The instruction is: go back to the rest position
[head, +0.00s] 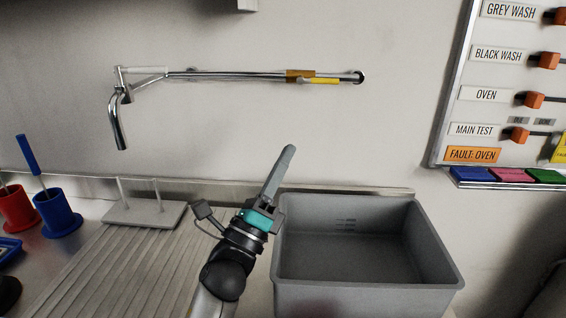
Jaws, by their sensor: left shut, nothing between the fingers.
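My left gripper (279,172) shows in the head view, at the end of my arm that comes up from the bottom. Its grey fingers are together and point up and slightly right, with nothing between them. It is in front of the back wall, beside the upper left corner of the grey tub. My right gripper is not in view.
A grey open tub (365,297) stands right of the arm. A ribbed drainboard (110,265) with a pegged rack (143,212) lies left. Red (18,210) and blue (57,215) holders stand far left. A metal tap (117,120) and a labelled board (497,85) are on the wall.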

